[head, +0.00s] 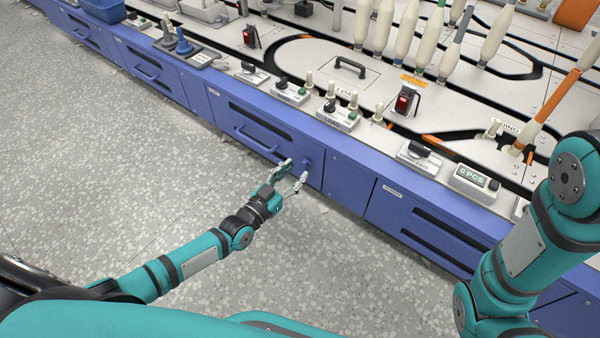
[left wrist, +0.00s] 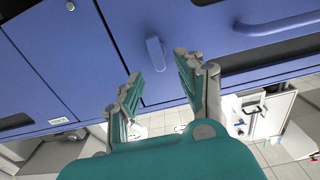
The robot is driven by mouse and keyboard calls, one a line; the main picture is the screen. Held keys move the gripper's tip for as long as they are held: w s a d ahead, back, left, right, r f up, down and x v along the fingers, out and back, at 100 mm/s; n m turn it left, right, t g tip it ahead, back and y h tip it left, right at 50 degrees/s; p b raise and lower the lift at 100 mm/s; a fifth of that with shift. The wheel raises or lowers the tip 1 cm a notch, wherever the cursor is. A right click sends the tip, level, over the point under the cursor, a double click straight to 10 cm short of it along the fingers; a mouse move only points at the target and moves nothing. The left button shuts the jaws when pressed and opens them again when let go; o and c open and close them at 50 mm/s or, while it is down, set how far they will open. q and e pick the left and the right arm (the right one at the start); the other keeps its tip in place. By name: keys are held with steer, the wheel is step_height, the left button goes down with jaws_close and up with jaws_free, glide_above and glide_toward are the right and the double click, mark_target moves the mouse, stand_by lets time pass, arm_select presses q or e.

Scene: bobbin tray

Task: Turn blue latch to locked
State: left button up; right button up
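The blue latch (head: 308,162) is a small knob on the blue cabinet front, beside a drawer. In the left wrist view the latch (left wrist: 155,54) is a short bar standing nearly upright in the picture. My left gripper (head: 295,171) is open and empty just in front of the latch. In the left wrist view its two fingertips (left wrist: 159,68) are spread, and the latch shows between and beyond them, with no clear contact. No lock marking is readable. My right arm shows at the right, but its gripper is out of view.
The drawer handle (head: 256,141) lies left of the latch; it also shows in the left wrist view (left wrist: 275,24). Above is the bench top (head: 300,52) with bobbins, switches and a red-lit button (head: 405,100). The speckled floor (head: 120,170) before the cabinet is clear.

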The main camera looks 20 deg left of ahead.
mark_target(303, 165)
arm_select(q)
steer(key=shift+b+x, duration=0.45)
steer(key=shift+x, duration=1.1)
steer(key=shift+c, duration=0.2)
jaws_close()
